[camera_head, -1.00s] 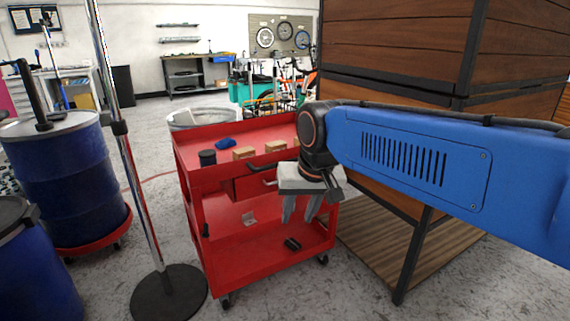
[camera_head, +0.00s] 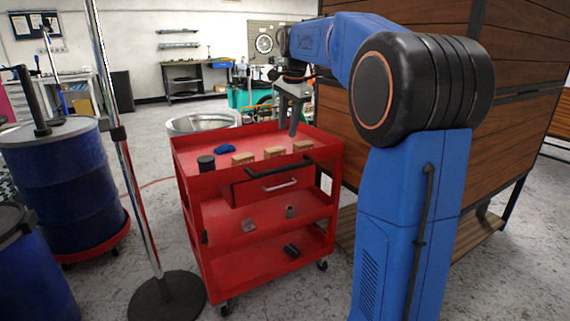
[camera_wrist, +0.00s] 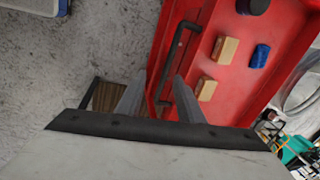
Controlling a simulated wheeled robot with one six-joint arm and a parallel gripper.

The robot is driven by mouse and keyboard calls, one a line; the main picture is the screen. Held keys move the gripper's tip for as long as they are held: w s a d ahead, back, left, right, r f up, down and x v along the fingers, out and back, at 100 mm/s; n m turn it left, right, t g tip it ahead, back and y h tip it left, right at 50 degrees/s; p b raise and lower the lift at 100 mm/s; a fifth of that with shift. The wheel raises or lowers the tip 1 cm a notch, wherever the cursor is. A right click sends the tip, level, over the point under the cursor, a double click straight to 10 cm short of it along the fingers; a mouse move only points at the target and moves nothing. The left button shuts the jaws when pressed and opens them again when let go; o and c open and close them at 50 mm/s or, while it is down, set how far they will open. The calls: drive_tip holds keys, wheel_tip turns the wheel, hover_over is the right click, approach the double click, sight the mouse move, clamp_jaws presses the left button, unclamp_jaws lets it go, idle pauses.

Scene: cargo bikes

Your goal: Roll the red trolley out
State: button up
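The red trolley (camera_head: 265,260) stands upright on the floor, with a top tray, a drawer and lower shelves. A black bar handle (camera_head: 281,168) runs along its front top edge; it also shows in the wrist view (camera_wrist: 172,55). My gripper (camera_head: 289,121) appears over the right part of the top tray, pointing down. In the wrist view my gripper (camera_wrist: 158,97) has its two fingers apart and nothing held between them. The near end of the handle appears between the fingertips in that picture. Whether anything touches is not clear.
Small boxes (camera_head: 275,152), a blue item (camera_head: 225,149) and a black cup (camera_head: 206,162) lie on the tray. A pole stand (camera_head: 166,297) and blue drum (camera_head: 60,175) are left. A wooden crate (camera_head: 335,125) is right. Floor in front is clear.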

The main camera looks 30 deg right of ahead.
sight(285, 167)
drive_tip(key=w+d+m, duration=0.2)
drive_tip(key=w+d, duration=0.1)
drive_tip(key=w, duration=0.1)
drive_tip(key=x, duration=1.7)
drive_tip(key=shift+s+a+f, duration=0.15)
drive_tip(key=shift+s+f, duration=0.05)
drive_tip(key=shift+s, duration=0.15)
clamp_jaws()
